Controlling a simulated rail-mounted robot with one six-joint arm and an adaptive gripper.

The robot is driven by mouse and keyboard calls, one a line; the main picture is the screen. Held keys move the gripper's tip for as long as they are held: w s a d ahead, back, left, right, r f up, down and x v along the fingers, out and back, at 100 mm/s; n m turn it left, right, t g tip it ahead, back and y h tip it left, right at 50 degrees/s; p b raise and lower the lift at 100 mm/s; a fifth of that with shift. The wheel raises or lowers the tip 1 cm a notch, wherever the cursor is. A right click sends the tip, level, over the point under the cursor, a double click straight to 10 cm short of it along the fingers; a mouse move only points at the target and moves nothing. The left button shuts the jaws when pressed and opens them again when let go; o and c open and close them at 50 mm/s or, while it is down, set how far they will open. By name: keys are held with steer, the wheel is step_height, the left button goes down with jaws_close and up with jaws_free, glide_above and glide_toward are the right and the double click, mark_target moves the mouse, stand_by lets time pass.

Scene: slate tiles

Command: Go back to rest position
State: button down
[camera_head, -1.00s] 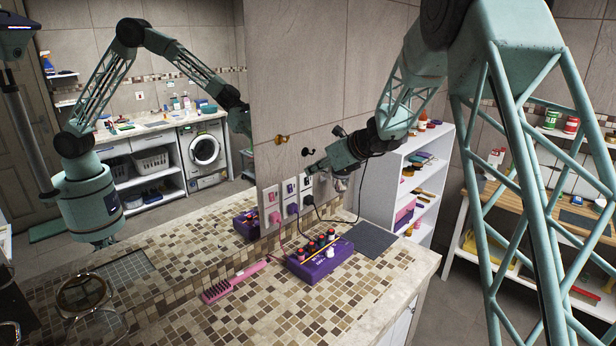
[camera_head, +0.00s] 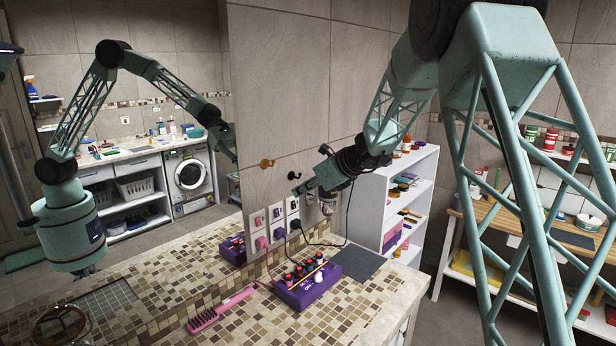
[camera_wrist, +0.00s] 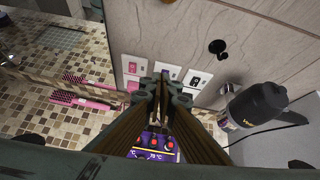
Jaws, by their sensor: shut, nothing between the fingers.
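My gripper (camera_head: 297,191) is held in the air in front of the tiled wall, just below a black wall hook (camera_head: 293,176). In the wrist view its two fingers (camera_wrist: 163,80) are together with nothing between them. The arm reaches down to it from the upper right. A purple box (camera_head: 308,289) with several small jars and a yellow stick on top stands on the mosaic counter below.
A pink brush (camera_head: 221,310) lies on the counter (camera_head: 370,308). Pink and black plugs sit in wall outlets (camera_head: 277,216). A dark appliance (camera_wrist: 255,105) with a cord is at the wall, close to my gripper. A white shelf (camera_head: 425,190) stands right. A mirror (camera_head: 150,90) covers the left wall.

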steer(key=s+d+r+n+g+h+b, duration=0.1)
steer(key=s+d+r+n+b, duration=0.2)
steer(key=s, duration=0.9)
steer(key=s+d+r+n+g, duration=0.15)
steer(key=s+r+n, duration=0.35)
steer(key=s, duration=0.7)
steer(key=s+d+r+n+h+b, duration=0.1)
steer(key=s+d+r+n+b, duration=0.3)
steer(key=s, duration=0.8)
steer(key=s+d+f+n+h, duration=0.2)
steer(key=s+d+f+n, duration=0.1)
steer(key=s, duration=0.9)
steer(key=s+d+f+n+h+b, duration=0.1)
steer(key=s+d+f+n+h, duration=0.1)
steer(key=s+d+f+n, duration=0.2)
steer(key=s+d+f+n+h+b, duration=0.1)
steer(key=s+d+n, duration=0.5)
steer(key=s, duration=1.4)
steer(key=d+f+h, duration=0.1)
steer(key=d+f, duration=0.1)
steer(key=d, duration=0.1)
steer(key=shift+s+f, duration=0.2)
steer(key=shift+f, duration=0.05)
